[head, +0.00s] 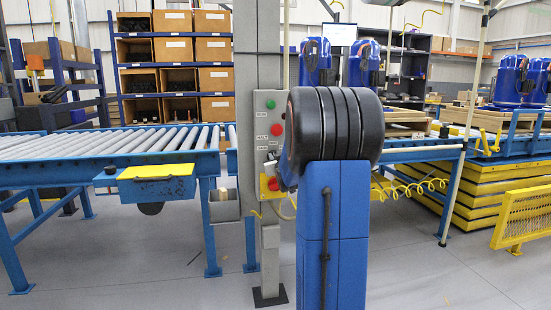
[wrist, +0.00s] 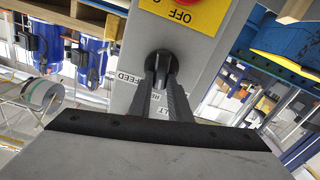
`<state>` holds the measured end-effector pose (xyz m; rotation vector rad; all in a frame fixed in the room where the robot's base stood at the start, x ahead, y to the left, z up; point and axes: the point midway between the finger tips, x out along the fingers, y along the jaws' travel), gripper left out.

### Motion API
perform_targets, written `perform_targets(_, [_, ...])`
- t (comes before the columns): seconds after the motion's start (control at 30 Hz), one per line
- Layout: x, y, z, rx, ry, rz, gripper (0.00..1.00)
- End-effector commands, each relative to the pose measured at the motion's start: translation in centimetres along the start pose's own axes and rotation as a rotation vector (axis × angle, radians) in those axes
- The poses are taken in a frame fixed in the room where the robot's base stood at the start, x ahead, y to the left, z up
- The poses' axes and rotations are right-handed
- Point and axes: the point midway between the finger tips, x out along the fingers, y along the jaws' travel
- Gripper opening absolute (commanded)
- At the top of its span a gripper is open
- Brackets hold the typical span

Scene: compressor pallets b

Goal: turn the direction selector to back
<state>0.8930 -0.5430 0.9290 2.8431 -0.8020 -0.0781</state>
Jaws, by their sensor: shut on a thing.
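The direction selector (wrist: 161,58) is a dark round knob on the grey control box (wrist: 205,55) in the wrist view, which looks at it upside down. My gripper (wrist: 161,80) is shut on the selector, with its two dark fingers on either side of the knob. A white FEED label shows left of the fingers. Other labels are partly covered by them, and I cannot tell which mark the knob points to. In the head view the control box (head: 259,149) is on a grey post, and my arm hides the selector and most of the gripper.
A green button (head: 271,104) and a red button (head: 277,130) sit on the box above. A red button on a yellow OFF plate (head: 270,187) is below. Roller conveyors (head: 110,143) stand at left, with blue compressors (head: 511,80) at right. Grey floor is open in front.

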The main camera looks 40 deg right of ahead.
Motion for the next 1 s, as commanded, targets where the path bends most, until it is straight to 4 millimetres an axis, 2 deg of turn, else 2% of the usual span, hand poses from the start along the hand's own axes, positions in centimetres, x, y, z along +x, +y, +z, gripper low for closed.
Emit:
perform_targets(0.5, [-0.01, -0.67, 0.17, -0.42, -0.001, -0.001, 0.0])
perform_targets(0.73, [-0.01, -0.83, 0.25, -0.54, -0.001, -0.001, 0.0])
perform_targets(1.0, [-0.01, -0.9, 0.31, -0.601, -0.001, -0.001, 0.0])
